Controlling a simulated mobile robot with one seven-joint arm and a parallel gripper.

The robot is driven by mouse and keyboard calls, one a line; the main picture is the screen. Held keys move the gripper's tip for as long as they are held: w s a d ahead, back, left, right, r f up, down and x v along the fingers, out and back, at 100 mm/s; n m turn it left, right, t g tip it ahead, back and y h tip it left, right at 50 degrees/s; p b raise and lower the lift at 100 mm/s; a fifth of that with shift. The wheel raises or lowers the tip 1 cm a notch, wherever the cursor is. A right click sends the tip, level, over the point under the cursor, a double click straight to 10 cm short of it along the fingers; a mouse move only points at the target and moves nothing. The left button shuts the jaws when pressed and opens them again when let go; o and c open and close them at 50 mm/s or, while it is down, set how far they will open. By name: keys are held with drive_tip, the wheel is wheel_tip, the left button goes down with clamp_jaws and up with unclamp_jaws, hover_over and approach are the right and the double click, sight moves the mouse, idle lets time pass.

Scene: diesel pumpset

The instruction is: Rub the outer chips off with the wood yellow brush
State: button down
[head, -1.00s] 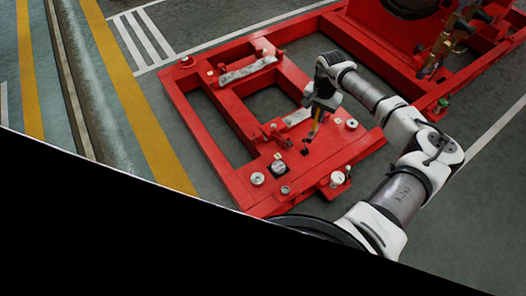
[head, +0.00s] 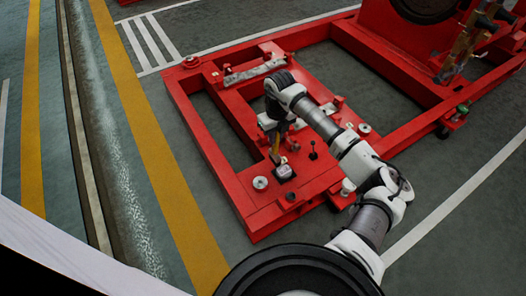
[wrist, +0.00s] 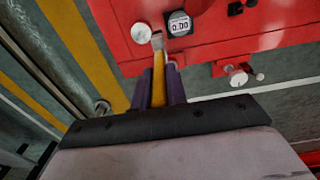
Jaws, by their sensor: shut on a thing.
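My gripper (wrist: 159,72) is shut on the yellow brush (wrist: 158,88), whose handle runs between its two purple fingers. I cannot make out any chips in either view.
A white-topped fitting (head: 347,187) is at the frame's edge. The red frame (head: 210,150) has open gaps; grey floor surrounds it.

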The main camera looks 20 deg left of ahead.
drive_tip(key=s+a+f+m+b, duration=0.2)
drive_tip(key=a+f+m+b, duration=0.1)
drive_tip(key=f+m+b, duration=0.5)
drive_tip(key=shift+s+a+f+m+b, duration=0.2)
drive_tip(key=shift+s+f+m+b, duration=0.15)
drive_tip(key=shift+f, duration=0.2)
idle(0.6)
